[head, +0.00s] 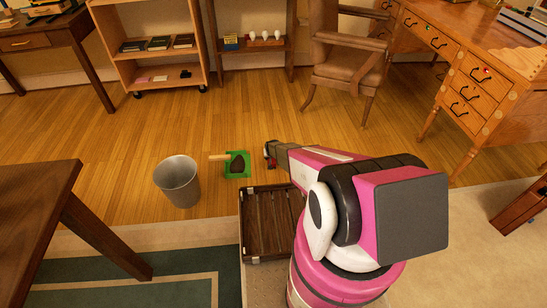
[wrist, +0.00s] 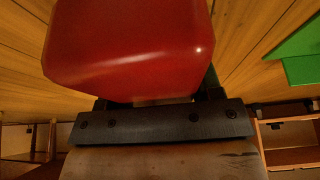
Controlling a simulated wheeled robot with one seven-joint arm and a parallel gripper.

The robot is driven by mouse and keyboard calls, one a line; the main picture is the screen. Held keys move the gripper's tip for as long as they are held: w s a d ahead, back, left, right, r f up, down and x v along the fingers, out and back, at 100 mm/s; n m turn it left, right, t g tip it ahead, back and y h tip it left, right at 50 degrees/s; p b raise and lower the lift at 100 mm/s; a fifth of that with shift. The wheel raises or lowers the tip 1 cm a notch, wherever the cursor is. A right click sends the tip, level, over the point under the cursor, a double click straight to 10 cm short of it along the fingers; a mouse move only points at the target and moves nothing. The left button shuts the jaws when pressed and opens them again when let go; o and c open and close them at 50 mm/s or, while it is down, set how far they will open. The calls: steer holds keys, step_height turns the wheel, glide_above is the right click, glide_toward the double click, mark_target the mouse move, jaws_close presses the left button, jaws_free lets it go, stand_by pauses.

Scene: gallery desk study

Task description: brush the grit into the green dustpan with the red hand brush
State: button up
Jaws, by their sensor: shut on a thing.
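The green dustpan (head: 229,172) lies on the wooden floor, its pale handle (head: 218,157) pointing left. A dark patch (head: 238,164) shows inside its green outline; I cannot tell whether it is grit or part of the pan. No separate grit can be made out on the floor. My gripper (head: 270,153) is low over the floor, just right of the dustpan. It is shut on the red hand brush (wrist: 130,50), which fills the upper middle of the wrist view and hides the fingertips. The bristles are not visible. A green corner of the dustpan (wrist: 300,62) shows at right there.
A grey metal bin (head: 177,181) stands left of the dustpan. A dark slatted crate (head: 265,222) is in front, near my base. A dark table (head: 40,215) is at the left front. Open floor lies behind the dustpan, towards the shelf (head: 155,55) and armchair (head: 345,65).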

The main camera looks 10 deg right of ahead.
mark_target(255, 163)
steer(key=shift+s+a, duration=0.25)
steer(key=shift+a, duration=0.8)
steer(key=shift+s+a, duration=0.2)
steer(key=shift+a, duration=0.8)
steer(key=shift+s+a+f, duration=0.1)
steer(key=shift+s+a, duration=0.1)
steer(key=shift+a, duration=0.65)
steer(key=shift+s+a+f, duration=0.1)
steer(key=shift+s+a, duration=0.05)
steer(key=shift+a, duration=0.7)
steer(key=shift+c, duration=0.4)
steer(key=shift+s+a+r, duration=0.1)
steer(key=shift+s+a, duration=0.1)
steer(key=shift+a, duration=0.65)
steer(key=shift+s+a, duration=0.15)
steer(key=shift+a, duration=0.65)
steer(key=d+r, duration=0.3)
steer(key=r, duration=0.4)
steer(key=shift+r, duration=0.1)
